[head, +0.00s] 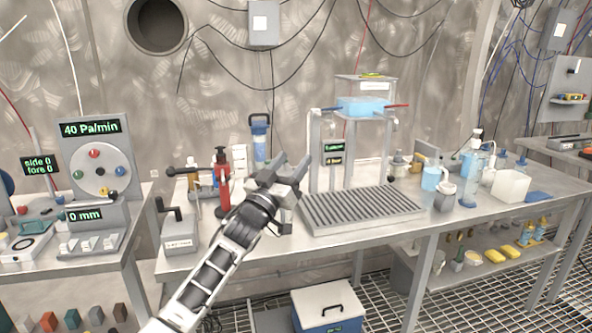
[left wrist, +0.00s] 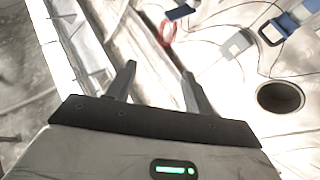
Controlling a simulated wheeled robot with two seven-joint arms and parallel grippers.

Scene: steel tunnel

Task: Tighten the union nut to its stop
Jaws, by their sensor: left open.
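My left gripper (head: 290,166) is over the steel workbench in the head view, with its two fingers apart and nothing between them. In the left wrist view, the open fingers (left wrist: 160,72) point at a pale, washed-out background. I cannot make out the union nut for certain in either view. Brass-coloured fittings (head: 190,177) show on the bench left of the gripper, behind the red stand (head: 222,185), but they are too small to identify. My gripper and forearm hide part of the bench. My right gripper is not in view.
A ribbed grey tray (head: 362,208) lies right of my gripper. Behind it stands a frame holding a light-blue basin (head: 362,106). A blue-topped filter (head: 260,135) stands behind the gripper. A grey crank box (head: 180,229) is on the bench's left end. Bottles and a white tub (head: 510,187) are to the right.

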